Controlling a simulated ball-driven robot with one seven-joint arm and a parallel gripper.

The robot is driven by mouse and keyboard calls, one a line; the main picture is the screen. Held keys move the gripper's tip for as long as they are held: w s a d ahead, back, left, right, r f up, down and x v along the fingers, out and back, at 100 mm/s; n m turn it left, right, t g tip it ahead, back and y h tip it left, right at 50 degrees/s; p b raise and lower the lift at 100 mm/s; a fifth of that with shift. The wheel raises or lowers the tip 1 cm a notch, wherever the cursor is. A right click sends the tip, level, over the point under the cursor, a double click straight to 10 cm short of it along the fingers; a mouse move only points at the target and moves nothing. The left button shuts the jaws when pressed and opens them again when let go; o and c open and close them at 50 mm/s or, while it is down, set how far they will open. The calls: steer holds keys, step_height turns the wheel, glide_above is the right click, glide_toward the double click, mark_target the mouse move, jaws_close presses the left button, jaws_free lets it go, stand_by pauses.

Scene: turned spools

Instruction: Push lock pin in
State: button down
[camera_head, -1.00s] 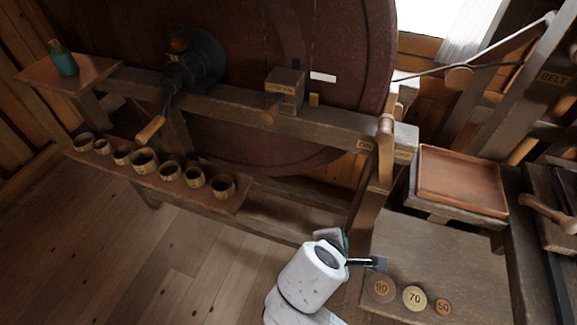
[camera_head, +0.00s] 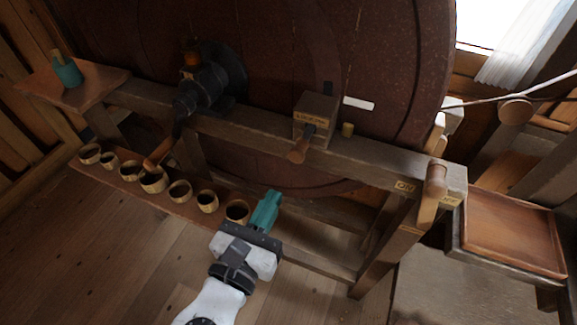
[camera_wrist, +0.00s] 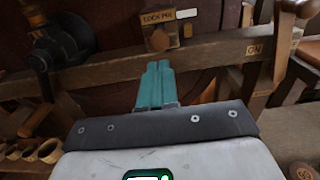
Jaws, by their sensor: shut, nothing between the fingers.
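The lock pin (camera_head: 299,152) is a wooden knob on a dark shaft, sticking out of the front of a small labelled wooden block (camera_head: 317,110) on the long beam. In the wrist view the pin's knob (camera_wrist: 159,40) shows below the "LOCK PIN" label, above and beyond my fingers. My gripper (camera_head: 270,197) has teal fingers, shut and empty. In the head view it is in front of and below the beam, apart from the pin, pointing up toward it. In the wrist view my fingers (camera_wrist: 156,80) point at the beam just below the block.
A lever (camera_head: 433,190) marked ON stands at the beam's right end. A dark crank (camera_head: 210,80) with a handle is at left. Several small cups (camera_head: 153,180) line a low shelf left of my gripper. A wooden tray (camera_head: 510,232) sits at right.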

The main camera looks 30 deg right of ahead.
mark_target(296, 158)
steer(key=p+x, duration=0.1)
steer(key=x, duration=0.7)
steer(key=p+x, duration=0.2)
steer(key=x, duration=0.1)
steer(key=shift+s+r, duration=0.1)
steer(key=shift+r, duration=0.05)
steer(key=shift+w+d, duration=0.2)
steer(key=shift+d, duration=0.05)
